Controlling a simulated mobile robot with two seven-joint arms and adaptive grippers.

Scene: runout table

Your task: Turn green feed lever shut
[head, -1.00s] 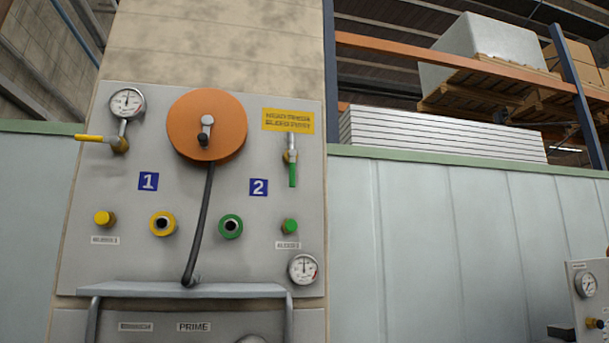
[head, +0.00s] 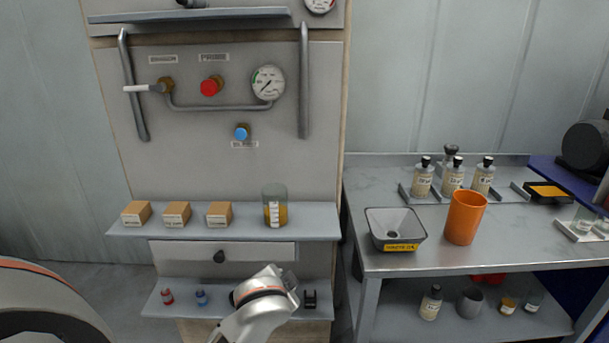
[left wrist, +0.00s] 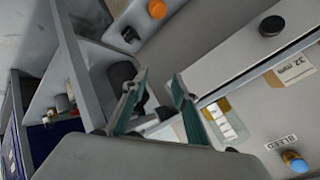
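The green feed lever is in neither view now. My left gripper shows in the left wrist view (left wrist: 160,78), its two greenish fingers apart with nothing held between them. It hangs near the panel's shelf, with the glass jar (left wrist: 225,122) close beyond the fingers and the blue bleed knob (left wrist: 294,162) at lower right. The head view shows a white arm of mine at the bottom middle, in front of the lower shelf. Its fingers cannot be made out there. My right gripper is not identifiable in either view.
The panel's shelf (head: 240,236) carries boxes and a jar (head: 275,207), above a drawer (head: 195,255). A red knob (head: 211,87) and gauge (head: 268,83) sit higher. At right, a grey workbench (head: 425,262) holds an orange cup (head: 465,218), a funnel tray (head: 395,229) and bottles.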

